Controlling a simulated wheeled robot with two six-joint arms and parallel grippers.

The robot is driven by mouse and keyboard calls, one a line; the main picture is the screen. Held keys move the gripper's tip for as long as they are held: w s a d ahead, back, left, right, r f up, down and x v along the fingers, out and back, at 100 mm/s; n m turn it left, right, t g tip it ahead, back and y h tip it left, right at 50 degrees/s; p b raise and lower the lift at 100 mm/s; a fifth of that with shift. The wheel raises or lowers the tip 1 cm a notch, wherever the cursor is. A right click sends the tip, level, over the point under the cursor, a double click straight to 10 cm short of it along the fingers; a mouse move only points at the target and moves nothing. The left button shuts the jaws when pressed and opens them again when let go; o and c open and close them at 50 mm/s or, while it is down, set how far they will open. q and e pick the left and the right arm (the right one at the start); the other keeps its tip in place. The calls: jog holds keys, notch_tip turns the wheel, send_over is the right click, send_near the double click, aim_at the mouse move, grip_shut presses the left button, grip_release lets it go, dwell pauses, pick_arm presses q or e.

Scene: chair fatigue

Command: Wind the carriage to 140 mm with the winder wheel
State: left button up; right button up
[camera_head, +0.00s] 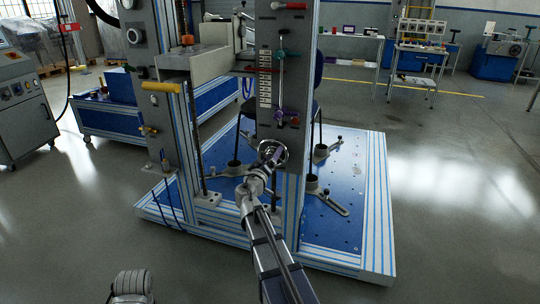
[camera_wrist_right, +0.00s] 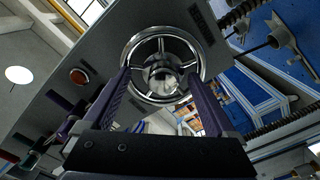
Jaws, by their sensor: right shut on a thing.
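The winder wheel (camera_head: 274,148) is a small chrome handwheel low on the grey front panel (camera_head: 293,60). In the right wrist view the wheel (camera_wrist_right: 161,70) shows its round rim, spokes and hub. My right gripper (camera_head: 267,160) is at the wheel; its two purple fingers (camera_wrist_right: 160,88) reach opposite sides of the rim and are shut on it. A pale scale strip (camera_head: 264,80) runs up the panel, too small to read. A grey block (camera_head: 195,60) that may be the carriage sits between the uprights.
The blue-topped base (camera_head: 335,208) with aluminium edges lies under the rig, with chair legs and clamps on it. A yellow handle (camera_head: 161,87) and a red-handled lever (camera_head: 289,6) stick out. A grey cabinet (camera_head: 27,110) stands left.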

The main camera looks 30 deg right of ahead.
jog(key=x, duration=0.2)
jog(key=shift+w+d+r, duration=0.1)
jog(key=shift+w+r, duration=0.05)
jog(key=shift+w, duration=0.15)
jog(key=m, duration=0.6)
jog(key=o, duration=0.9)
jog(key=f+v, duration=0.1)
jog(key=v, duration=0.5)
jog(key=shift+s, duration=0.2)
jog(key=shift+s+r+n, duration=0.1)
jog(key=shift+r+n, duration=0.05)
jog(key=shift+n, duration=1.85)
jog(key=shift+s+r+n, duration=0.1)
jog(key=shift+n, duration=1.9)
